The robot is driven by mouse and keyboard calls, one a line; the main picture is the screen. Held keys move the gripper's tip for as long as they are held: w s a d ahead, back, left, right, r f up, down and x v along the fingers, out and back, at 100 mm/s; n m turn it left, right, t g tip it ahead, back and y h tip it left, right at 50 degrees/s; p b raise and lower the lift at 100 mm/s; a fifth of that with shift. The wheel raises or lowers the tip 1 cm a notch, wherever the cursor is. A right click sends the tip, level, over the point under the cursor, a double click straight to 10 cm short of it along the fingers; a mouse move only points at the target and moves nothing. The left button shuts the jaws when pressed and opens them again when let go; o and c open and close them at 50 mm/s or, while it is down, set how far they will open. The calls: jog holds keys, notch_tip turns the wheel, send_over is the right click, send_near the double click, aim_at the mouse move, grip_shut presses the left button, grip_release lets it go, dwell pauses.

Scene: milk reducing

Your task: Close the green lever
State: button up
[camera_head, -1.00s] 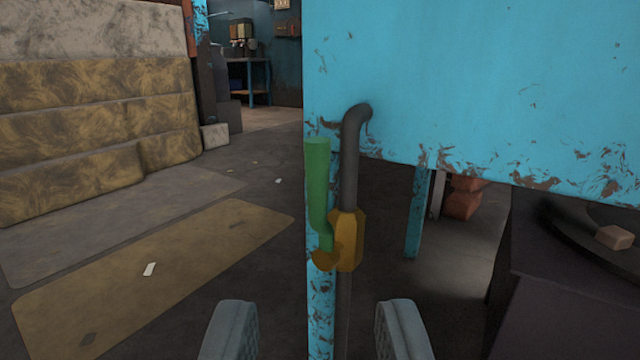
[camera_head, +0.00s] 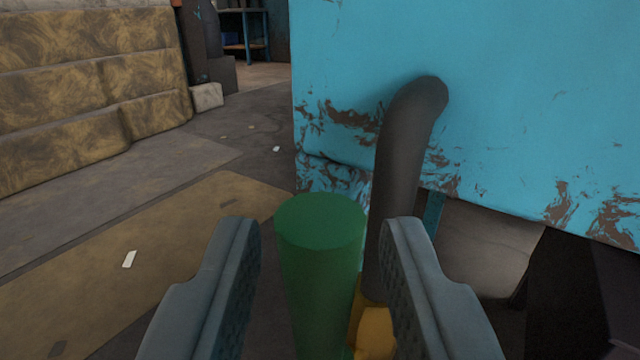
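The green lever (camera_head: 320,265) stands upright, its round top facing me, in the lower middle of the view. My gripper (camera_head: 318,250) is open, with one grey finger on each side of the lever. A gap shows between the left finger and the lever. The dark pipe (camera_head: 398,170) rises just right of the lever, by the right finger, which covers part of it. The yellow valve body (camera_head: 374,332) shows low beside the lever, partly hidden by the right finger. The lever's lower end is out of view.
A blue tank wall (camera_head: 510,90) with rusty patches fills the upper right, behind the pipe. A dark block (camera_head: 590,300) stands at the lower right. Stacked yellow-brown padded blocks (camera_head: 80,90) are at the left. The floor between is mostly open, with flat mats.

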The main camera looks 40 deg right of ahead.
jog(key=shift+w+d, duration=0.35)
jog(key=shift+w, duration=0.05)
grip_shut()
